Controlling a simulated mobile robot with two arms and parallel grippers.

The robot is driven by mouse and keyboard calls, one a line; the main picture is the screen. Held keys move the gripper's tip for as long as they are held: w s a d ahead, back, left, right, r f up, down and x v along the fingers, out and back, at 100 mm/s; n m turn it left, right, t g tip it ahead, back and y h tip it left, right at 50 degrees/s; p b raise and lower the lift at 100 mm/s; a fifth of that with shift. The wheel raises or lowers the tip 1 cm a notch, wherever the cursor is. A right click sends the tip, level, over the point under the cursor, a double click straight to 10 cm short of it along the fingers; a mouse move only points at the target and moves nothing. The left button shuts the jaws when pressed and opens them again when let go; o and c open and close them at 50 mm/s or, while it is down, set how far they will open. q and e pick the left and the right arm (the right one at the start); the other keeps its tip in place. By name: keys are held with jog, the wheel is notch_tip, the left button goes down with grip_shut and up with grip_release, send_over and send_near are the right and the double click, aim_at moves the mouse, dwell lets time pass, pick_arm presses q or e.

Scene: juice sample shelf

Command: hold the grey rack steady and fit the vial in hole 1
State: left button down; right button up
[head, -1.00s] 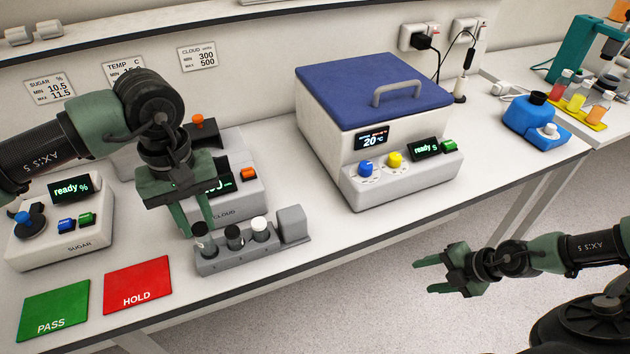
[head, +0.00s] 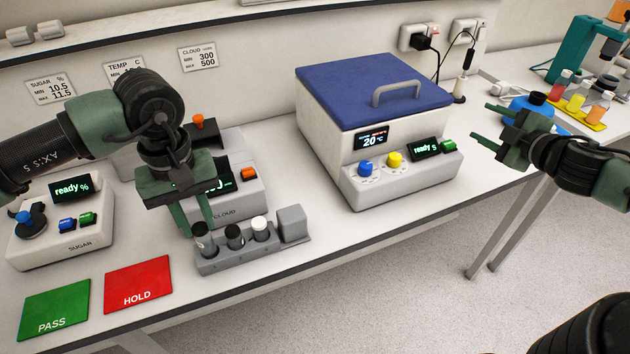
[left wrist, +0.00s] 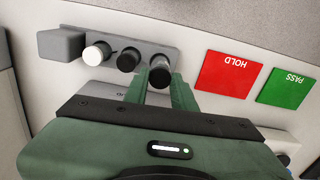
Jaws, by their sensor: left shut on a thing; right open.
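The grey rack (head: 225,263) stands near the table's front edge, with a raised block at its right end; it also shows in the left wrist view (left wrist: 105,40). My left gripper (head: 198,222) is shut on a dark-capped vial (head: 203,242) at the rack's left end. In the left wrist view this vial (left wrist: 160,75) is between the fingertips, at the rack's edge. I cannot tell how deep it sits in a hole. A black-capped vial (head: 235,238) and a white-capped vial (head: 260,230) stand in the rack beside it. My right gripper (head: 481,122) is open and empty, away from the rack.
The CLOUD device (head: 230,208) is close behind the rack. The blue-lidded box (head: 350,95) stands to the right. Red HOLD (head: 138,285) and green PASS (head: 54,312) mats lie at left. A blue device (head: 525,105) is partly hidden behind my right gripper.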

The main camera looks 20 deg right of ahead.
jog(key=w+a+r+n+t+y, duration=0.1)
jog(key=w+a+r+n+y, duration=0.5)
jog(key=w+a+r+n, duration=0.3)
jog(key=n+g+y, duration=0.6)
jog(key=n+g, duration=0.8)
jog(key=n, duration=1.4)
send_over(294, 212)
jog(key=d, duration=0.4)
notch_tip(294, 212, down, 9)
jog(key=shift+a+f+n+g+h, duration=0.35)
jog(key=shift+a+f+n, duration=0.5)
jog(key=shift+f, duration=1.05)
jog(key=shift+a+f+n+g+h, duration=0.1)
jog(key=shift+a+f+n+h, duration=0.7)
jog(key=shift+f, duration=1.05)
jog(key=shift+a+f+n+g+h, duration=0.2)
jog(key=shift+a+f+n, duration=0.35)
jog(key=shift+f+n, duration=1)
jog(key=shift+f+m, duration=0.35)
jog(key=shift+m, duration=0.05)
